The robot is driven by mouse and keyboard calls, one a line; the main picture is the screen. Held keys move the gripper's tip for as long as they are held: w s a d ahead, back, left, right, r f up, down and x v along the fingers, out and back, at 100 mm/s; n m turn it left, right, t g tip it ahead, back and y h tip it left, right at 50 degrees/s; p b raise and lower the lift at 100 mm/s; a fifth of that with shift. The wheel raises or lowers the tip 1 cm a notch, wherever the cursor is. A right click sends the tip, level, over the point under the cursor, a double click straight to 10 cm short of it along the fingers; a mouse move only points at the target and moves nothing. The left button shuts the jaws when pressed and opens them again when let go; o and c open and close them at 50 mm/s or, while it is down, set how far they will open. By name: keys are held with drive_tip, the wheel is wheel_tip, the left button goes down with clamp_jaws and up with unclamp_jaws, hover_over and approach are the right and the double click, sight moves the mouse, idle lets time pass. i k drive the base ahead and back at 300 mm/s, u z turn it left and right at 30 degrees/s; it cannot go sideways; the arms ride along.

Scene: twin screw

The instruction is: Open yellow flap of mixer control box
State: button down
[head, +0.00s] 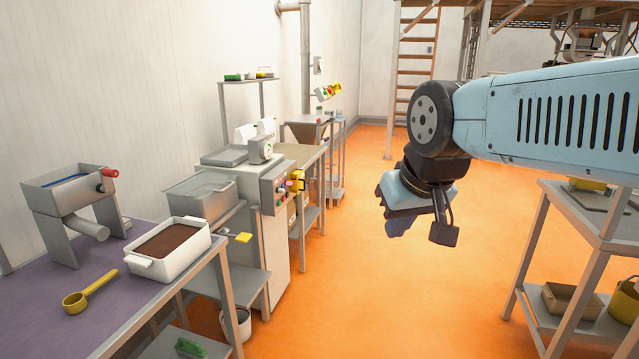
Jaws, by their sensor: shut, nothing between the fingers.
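A light grey machine (272,240) stands left of centre. A control panel (274,193) with red and green buttons is on its right side. A small yellow part (298,181) sticks out beside the panel; it is too small to tell whether this is the flap or whether it is open. Another small box (328,91) with yellow, red and green parts is farther back near the wall. My gripper (397,228) hangs in free air right of the machine, pointing down. It is shut and empty, apart from the machine, with its fingertips only partly clear.
A purple-topped table (40,300) at the left holds a white tub (165,262) of brown material, a yellow scoop (88,292) and a grey hopper (72,185). A grey shelf rack (561,222) stands at right. The orange floor (380,310) between is clear.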

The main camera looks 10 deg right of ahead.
sight(298, 186)
drive_tip(key=z, duration=0.1)
drive_tip(key=i, duration=1.65)
drive_tip(key=u, duration=0.35)
drive_tip(key=k, duration=0.35)
drive_tip(key=z, duration=0.65)
drive_tip(key=i, duration=1.35)
drive_tip(key=u, duration=0.6)
